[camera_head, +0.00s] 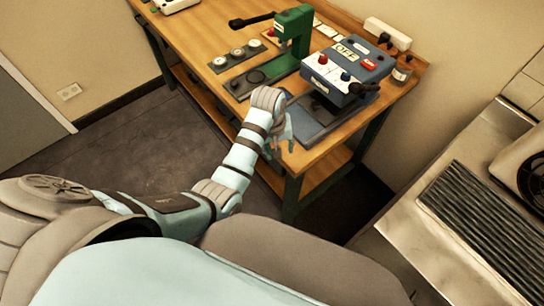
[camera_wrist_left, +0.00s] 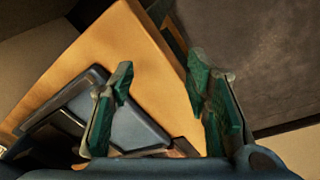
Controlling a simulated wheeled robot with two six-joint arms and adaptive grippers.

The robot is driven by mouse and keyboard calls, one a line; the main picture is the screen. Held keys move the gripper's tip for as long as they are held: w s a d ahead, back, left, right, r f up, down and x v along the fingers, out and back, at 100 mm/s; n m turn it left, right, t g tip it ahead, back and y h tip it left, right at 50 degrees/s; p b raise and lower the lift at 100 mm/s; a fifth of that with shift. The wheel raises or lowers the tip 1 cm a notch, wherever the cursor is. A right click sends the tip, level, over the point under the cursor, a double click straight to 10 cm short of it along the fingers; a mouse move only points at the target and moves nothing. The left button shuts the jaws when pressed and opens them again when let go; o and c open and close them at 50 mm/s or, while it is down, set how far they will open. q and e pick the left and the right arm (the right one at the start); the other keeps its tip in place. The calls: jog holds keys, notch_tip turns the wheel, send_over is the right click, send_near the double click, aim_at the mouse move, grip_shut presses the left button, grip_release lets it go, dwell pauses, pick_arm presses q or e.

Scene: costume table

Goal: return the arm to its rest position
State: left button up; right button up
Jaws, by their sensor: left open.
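My left arm (camera_head: 243,155) reaches from the lower left to the front edge of the wooden table (camera_head: 205,45). Its gripper (camera_head: 279,145) is at the table's front edge, beside the blue-grey base of a machine, and is partly hidden by the wrist. In the left wrist view the two green fingers (camera_wrist_left: 160,75) are wide apart with nothing between them. Beyond them are the wooden tabletop (camera_wrist_left: 130,45), its corner and the blue machine base (camera_wrist_left: 135,118). My right gripper is in neither view.
A blue-grey machine (camera_head: 345,70) with an OFF label stands close to the gripper. A green press (camera_head: 293,30) stands behind it, and a dark plate with round pieces (camera_head: 237,54) lies to the left. A metal counter (camera_head: 455,190) is at the right. Open floor (camera_head: 130,140) lies left of the table.

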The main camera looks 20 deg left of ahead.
pick_arm(q)
jog(key=shift+s+a+f, duration=0.2)
jog(key=shift+s+f, duration=0.1)
jog(key=shift+s, duration=0.15)
jog(key=shift+s+a+f, duration=0.2)
jog(key=shift+s+f, duration=0.1)
jog(key=shift+s, duration=0.15)
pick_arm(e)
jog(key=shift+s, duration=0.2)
